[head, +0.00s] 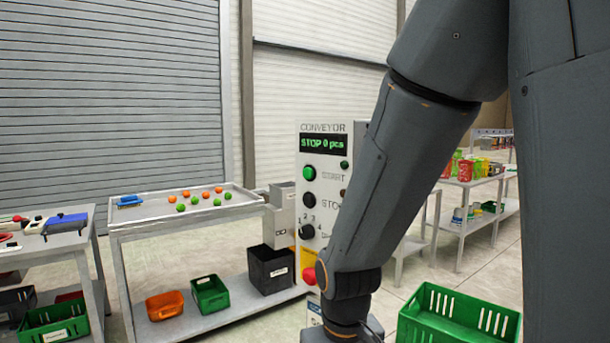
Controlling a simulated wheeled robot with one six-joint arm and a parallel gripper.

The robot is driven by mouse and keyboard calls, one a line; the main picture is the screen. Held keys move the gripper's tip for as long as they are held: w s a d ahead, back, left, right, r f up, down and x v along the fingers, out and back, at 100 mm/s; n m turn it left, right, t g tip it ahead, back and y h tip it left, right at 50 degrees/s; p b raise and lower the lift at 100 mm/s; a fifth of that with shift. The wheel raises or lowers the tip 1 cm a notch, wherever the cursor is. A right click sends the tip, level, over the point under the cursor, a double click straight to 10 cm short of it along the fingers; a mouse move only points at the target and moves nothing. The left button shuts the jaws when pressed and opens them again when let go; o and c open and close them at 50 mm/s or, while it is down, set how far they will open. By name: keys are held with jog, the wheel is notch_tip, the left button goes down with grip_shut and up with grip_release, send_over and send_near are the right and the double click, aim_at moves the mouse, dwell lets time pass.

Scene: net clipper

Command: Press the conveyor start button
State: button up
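The conveyor control panel (312,190) stands upright in the middle of the head view. Its display (323,144) reads "STOP 0 pcs". The green start button (309,173) is at the upper left of the panel, beside the word START. A black stop button (308,201) is below it, then a black dial (306,231) with numbers. A red button (309,276) sits on a yellow part at the bottom. My arm comes down from the upper right and covers the panel's right side. My gripper is outside the picture, below the bottom edge.
A table (140,223) left of the panel carries orange and green balls and a blue tool. Bins stand on its lower shelf. A green crate (436,312) is right of my arm. Shelves with bags (465,170) stand behind at right.

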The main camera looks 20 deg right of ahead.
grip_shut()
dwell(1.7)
